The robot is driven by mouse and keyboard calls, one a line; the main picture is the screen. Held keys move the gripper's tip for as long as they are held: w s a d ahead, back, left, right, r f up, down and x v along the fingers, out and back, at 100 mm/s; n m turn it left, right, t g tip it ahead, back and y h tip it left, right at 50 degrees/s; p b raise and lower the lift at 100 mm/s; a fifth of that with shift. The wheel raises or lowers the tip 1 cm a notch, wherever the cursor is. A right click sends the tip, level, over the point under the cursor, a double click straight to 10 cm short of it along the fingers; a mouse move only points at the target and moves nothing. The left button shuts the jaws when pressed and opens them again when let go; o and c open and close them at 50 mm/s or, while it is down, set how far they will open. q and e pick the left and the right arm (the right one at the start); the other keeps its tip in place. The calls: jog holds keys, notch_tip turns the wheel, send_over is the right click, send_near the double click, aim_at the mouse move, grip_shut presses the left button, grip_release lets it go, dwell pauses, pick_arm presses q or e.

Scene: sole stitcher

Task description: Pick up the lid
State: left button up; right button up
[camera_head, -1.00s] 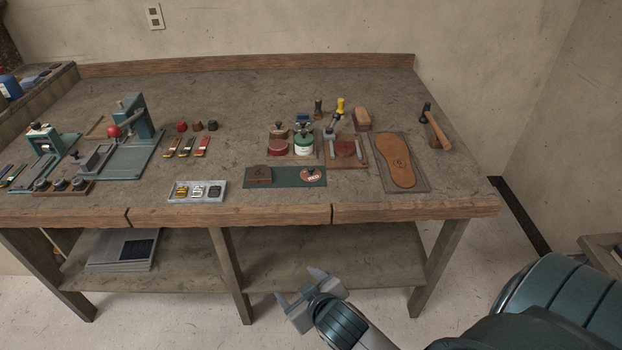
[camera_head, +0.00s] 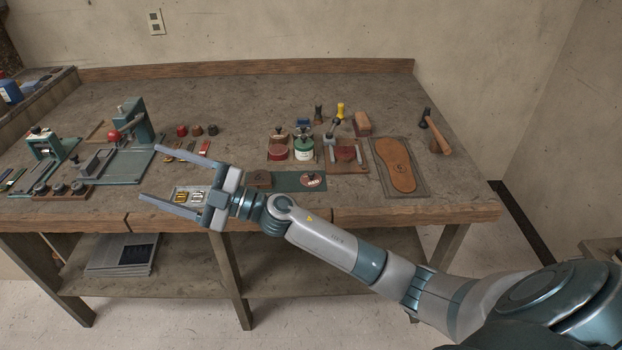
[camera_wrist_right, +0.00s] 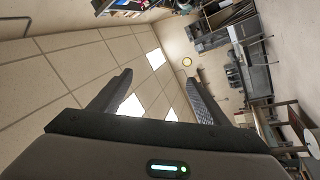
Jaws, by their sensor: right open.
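A white jar (camera_head: 304,154) with a dark green knobbed lid (camera_head: 303,141) stands toward the back middle of the bench. A red pot (camera_head: 278,155) with a knobbed brown top (camera_head: 279,136) is just left of it. A round red-and-white labelled disc (camera_head: 313,180) lies on the green mat (camera_head: 286,183) in front; I cannot tell whether it is a lid. My right gripper (camera_head: 150,174) is open and empty, pointing left above the bench's front, well left of the jar. Its fingers also show in the right wrist view (camera_wrist_right: 160,82). My left gripper is out of view.
A small tray (camera_head: 178,196) of coloured pieces shows between my right fingers. A green press (camera_head: 135,130) stands at left. A stitched sole (camera_head: 395,164) and hammer (camera_head: 437,132) lie at right. The bench (camera_head: 240,100) is clear at the back.

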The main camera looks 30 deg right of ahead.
aim_at(311, 172)
jog(key=w+d+f+n+g+h, duration=0.3)
jog(key=d+f+n+g+h, duration=0.1)
jog(key=d+g, duration=0.2)
jog(key=w+d+f+n+g+h, duration=0.3)
jog(key=d+n+g+h, duration=0.1)
jog(key=d+g+h, duration=0.15)
jog(key=s+d+r+m+g+h, duration=0.1)
jog(key=d+r+m+h, duration=0.1)
jog(key=d, duration=1)
jog(key=s+d+r+m+g+h, duration=0.1)
jog(key=d+r+m+h, duration=0.2)
jog(key=d, duration=1)
jog(key=shift+d+r+m+h, duration=0.3)
jog(key=shift+r+h, duration=0.6)
jog(key=shift+h, duration=0.35)
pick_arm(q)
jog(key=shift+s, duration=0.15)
pick_arm(e)
jog(key=shift+s+a+f, duration=0.1)
jog(key=shift+s+f, duration=0.05)
